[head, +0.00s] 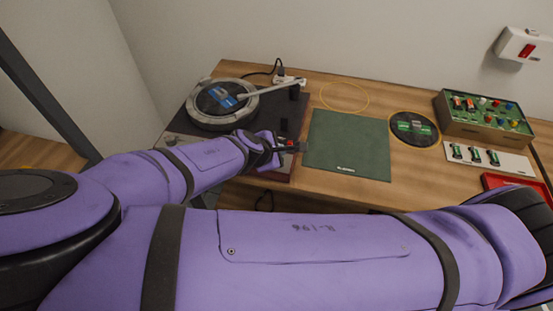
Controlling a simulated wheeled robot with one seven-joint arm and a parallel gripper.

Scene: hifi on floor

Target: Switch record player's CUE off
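The record player (252,114) stands at the left end of the wooden table. It has a dark base, a round platter (222,101) with a blue-labelled disc, and a pale tonearm (271,88) lying across the platter's right edge. My gripper (297,146) is at the front right corner of the player, low over its base. Small red parts show beside the fingers; I cannot tell whether they are controls of the player. The CUE control cannot be made out, and my gripper and wrist cover part of that corner. The fingers are too small to tell open from shut.
A green mat (347,146) lies right of the player. A yellow ring (344,97) and a black disc (413,128) lie behind and beside it. A green panel box (483,119), a white strip with batteries (488,159) and a red tray (515,184) stand at the right.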

